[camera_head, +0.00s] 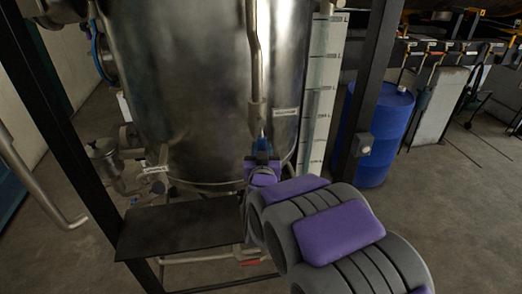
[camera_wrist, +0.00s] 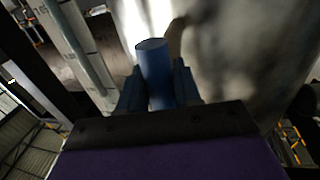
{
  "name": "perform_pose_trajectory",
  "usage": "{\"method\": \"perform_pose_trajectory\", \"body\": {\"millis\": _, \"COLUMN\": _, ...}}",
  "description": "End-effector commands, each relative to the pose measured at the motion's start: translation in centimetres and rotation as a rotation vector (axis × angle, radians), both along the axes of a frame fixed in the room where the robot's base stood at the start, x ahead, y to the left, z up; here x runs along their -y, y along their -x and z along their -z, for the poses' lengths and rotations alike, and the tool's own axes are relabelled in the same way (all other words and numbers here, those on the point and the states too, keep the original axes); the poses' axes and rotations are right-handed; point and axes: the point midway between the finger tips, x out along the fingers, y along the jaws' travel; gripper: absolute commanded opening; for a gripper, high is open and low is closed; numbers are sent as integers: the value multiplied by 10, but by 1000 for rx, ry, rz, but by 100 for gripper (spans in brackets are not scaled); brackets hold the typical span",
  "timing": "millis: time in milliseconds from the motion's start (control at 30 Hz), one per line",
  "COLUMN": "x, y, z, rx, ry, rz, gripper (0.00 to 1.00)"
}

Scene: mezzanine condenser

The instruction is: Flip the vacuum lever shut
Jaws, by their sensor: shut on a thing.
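The vacuum lever appears as a blue, round-ended handle (camera_wrist: 153,60) in the wrist view, standing up between my two fingers. My gripper (camera_wrist: 158,84) is shut on it, with one dark blue finger on each side. In the head view my gripper (camera_head: 262,160) is at the lower front of the steel tank (camera_head: 200,90), just below the end of a vertical pipe (camera_head: 256,60). A small white label (camera_head: 287,112) is on the tank to the right of it; its text is too small to read. The lever's pivot and valve body are mostly hidden by my gripper.
A dark flat plate (camera_head: 180,226) lies below the tank. A black post (camera_head: 370,90) and a blue drum (camera_head: 383,135) stand to the right, with a graduated level gauge (camera_head: 322,90) beside the tank. Valves and piping (camera_head: 110,160) are at left. A red handle (camera_head: 250,262) is low down.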

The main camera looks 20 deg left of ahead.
Motion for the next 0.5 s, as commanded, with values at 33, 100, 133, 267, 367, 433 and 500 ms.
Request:
{"method": "perform_pose_trajectory", "body": {"millis": 33, "x": 0, "y": 1, "z": 1, "rx": -4, "ry": 0, "rz": 0, "gripper": 0}}
{"method": "perform_pose_trajectory", "body": {"millis": 100, "x": -1, "y": 1, "z": 1, "rx": -8, "ry": -7, "rz": 0, "gripper": 0}}
{"method": "perform_pose_trajectory", "body": {"millis": 133, "x": -1, "y": 2, "z": 1, "rx": -11, "ry": -12, "rz": -1, "gripper": 0}}
{"method": "perform_pose_trajectory", "body": {"millis": 267, "x": -4, "y": 4, "z": 0, "rx": -32, "ry": -47, "rz": -2, "gripper": 0}}
{"method": "perform_pose_trajectory", "body": {"millis": 367, "x": -9, "y": 7, "z": -1, "rx": -58, "ry": -92, "rz": -2, "gripper": 0}}
{"method": "perform_pose_trajectory", "body": {"millis": 433, "x": -12, "y": 9, "z": -1, "rx": -84, "ry": -132, "rz": -2, "gripper": 0}}
{"method": "perform_pose_trajectory", "body": {"millis": 500, "x": -17, "y": 12, "z": -3, "rx": -111, "ry": -181, "rz": -3, "gripper": 0}}
